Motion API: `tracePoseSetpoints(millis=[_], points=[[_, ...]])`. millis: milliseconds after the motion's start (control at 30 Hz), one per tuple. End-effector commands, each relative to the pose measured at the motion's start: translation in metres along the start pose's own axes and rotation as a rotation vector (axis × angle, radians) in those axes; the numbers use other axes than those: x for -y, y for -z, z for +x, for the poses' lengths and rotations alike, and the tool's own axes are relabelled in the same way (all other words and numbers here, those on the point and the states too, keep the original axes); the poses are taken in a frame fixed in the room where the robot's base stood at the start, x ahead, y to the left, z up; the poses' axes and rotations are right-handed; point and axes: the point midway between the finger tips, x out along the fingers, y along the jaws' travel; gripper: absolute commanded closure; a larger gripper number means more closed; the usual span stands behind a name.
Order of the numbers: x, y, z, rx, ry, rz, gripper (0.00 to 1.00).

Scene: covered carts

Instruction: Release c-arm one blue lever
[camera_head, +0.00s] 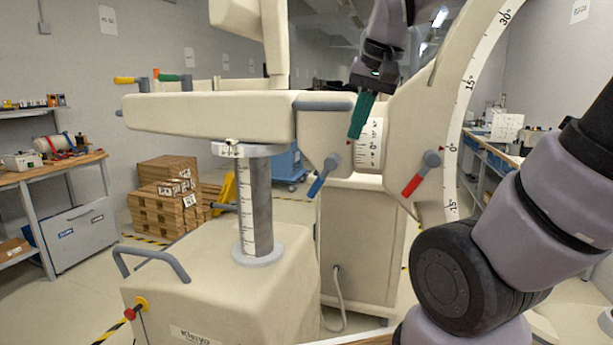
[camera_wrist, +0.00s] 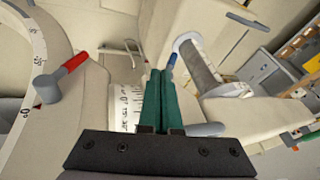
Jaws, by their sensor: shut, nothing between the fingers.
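The c-arm's blue lever (camera_head: 317,186) hangs from a grey knob on the cream housing, its blue handle pointing down and left. My gripper (camera_head: 355,136), with green fingers, is in front of the scale drum, above and to the right of this lever. In the wrist view the blue lever (camera_wrist: 172,59) shows just beyond the fingertips (camera_wrist: 161,72), and the fingers hide part of it. The fingers are shut together with nothing between them. I cannot tell whether they touch the lever.
A red lever (camera_head: 412,185) sits right of the blue one, beside the curved scale arc (camera_head: 466,85). The cream horizontal arm (camera_head: 210,115) and its column (camera_head: 257,205) stand to the left. Yellow (camera_head: 125,80) and green levers are farther left. Open floor lies at the lower left.

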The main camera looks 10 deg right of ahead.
Motion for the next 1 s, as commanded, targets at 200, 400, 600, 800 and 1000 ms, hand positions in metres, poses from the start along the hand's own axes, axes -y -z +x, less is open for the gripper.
tracePoseSetpoints(millis=[200,400,600,800,1000], points=[[0.041,0.025,0.025,0.111,-0.184,-0.026,1.00],[0.087,0.042,0.052,0.117,-0.373,-0.037,1.00],[0.136,0.049,0.079,0.049,-0.528,-0.040,1.00],[0.166,0.048,0.094,-0.020,-0.604,-0.035,1.00],[0.174,0.048,0.097,-0.041,-0.622,-0.031,1.00]])
